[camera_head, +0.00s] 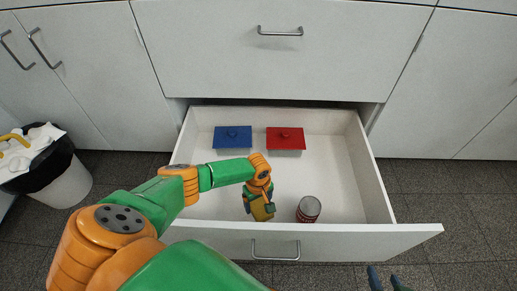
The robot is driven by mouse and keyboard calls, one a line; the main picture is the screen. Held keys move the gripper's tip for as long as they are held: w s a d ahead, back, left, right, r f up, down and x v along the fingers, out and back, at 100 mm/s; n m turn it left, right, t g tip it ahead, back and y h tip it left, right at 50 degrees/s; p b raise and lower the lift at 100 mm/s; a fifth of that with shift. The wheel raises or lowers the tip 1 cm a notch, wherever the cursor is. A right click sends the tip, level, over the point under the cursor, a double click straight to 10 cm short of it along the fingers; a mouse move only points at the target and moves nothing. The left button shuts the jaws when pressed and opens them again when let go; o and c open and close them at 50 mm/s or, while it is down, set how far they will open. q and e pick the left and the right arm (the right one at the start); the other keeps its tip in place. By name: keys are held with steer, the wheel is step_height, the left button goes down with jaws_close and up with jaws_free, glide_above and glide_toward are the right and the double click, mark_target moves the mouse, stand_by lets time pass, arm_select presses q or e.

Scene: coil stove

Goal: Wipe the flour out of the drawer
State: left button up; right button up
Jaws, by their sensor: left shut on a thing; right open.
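The white drawer (340,190) stands pulled out below the counter front. My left gripper (261,213) reaches down inside it, left of a can, and is shut on a small yellowish thing that the hand mostly hides; I cannot tell what it is. No flour can be made out on the pale drawer floor. My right gripper (386,279) shows only as dark fingertips at the bottom edge, outside the drawer's front right, open and apart from everything.
In the drawer, a blue lidded box (232,138) and a red lidded box (286,140) sit at the back. A red can (309,209) stands near the front panel. A bin (62,185) with a black liner and rubbish stands at the left. The drawer's right side is clear.

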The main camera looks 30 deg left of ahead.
steer(key=s+d+f+g+p, duration=0.1)
steer(key=s+d+f+g, duration=0.1)
steer(key=s, duration=0.4)
steer(key=shift+s+f+g+h, duration=0.25)
steer(key=shift+f+g+h, duration=0.15)
steer(key=shift+f+g, duration=0.4)
steer(key=shift+r, duration=0.15)
